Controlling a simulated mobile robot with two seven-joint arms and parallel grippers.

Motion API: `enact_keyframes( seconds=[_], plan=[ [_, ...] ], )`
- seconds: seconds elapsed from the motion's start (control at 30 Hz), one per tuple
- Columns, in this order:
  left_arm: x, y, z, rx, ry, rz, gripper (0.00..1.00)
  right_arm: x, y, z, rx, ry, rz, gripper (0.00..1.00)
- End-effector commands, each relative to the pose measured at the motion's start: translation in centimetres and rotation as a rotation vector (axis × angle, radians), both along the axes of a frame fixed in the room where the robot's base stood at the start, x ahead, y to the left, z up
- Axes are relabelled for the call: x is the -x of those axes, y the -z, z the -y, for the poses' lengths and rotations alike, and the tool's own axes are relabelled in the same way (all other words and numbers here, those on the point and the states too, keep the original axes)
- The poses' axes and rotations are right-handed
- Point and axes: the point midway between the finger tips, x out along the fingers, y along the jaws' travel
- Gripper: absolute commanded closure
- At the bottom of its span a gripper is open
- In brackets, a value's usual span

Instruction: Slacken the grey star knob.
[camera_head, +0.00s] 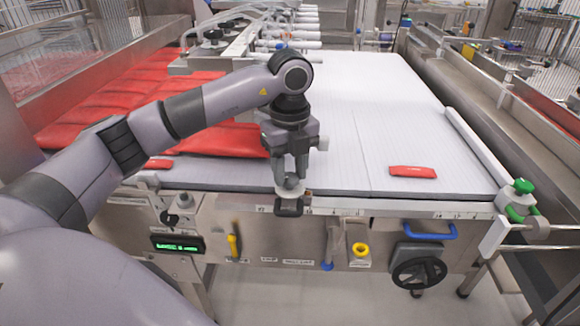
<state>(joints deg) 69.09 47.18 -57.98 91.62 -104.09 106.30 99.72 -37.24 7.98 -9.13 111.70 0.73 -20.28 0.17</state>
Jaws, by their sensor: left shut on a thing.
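The grey star knob (291,182) sits on a pale round base at the front edge of the conveyor, near the middle of the view. My left gripper (290,176) points straight down over it, with its fingers on either side, shut on the knob. The fingers and the small size in view hide most of the knob's lobes, so its turn angle cannot be read. A dark square-shaped bracket (289,207) is just below the base. My right gripper is not in view.
The white conveyor belt (385,110) carries a small red packet (412,172); large red packs (110,105) lie at left. The front panel has a black handwheel (418,272), blue handle (430,232), yellow knob (360,250) and yellow lever (233,245). A green knob (523,186) stands at right.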

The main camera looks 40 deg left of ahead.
Motion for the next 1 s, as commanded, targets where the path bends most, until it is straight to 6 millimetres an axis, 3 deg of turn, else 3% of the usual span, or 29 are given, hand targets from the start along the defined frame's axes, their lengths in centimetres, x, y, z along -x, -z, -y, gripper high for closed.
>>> enact_keyframes(
  seconds=[0.5, 0.53, 0.6, 1.0],
  plan=[
    [-0.17, -0.27, -0.15, -0.002, -0.025, 0.009, 0.91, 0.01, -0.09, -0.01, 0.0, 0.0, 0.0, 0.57],
    [-0.16, -0.27, -0.15, -0.002, -0.025, 0.009, 0.57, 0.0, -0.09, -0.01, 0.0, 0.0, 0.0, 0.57],
    [-0.15, -0.25, -0.13, -0.002, -0.025, 0.008, 0.35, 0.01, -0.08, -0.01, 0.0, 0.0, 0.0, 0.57],
    [-0.09, -0.91, -0.04, 0.0, -0.021, 0.004, 0.35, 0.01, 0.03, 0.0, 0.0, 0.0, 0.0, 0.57]
  ],
)
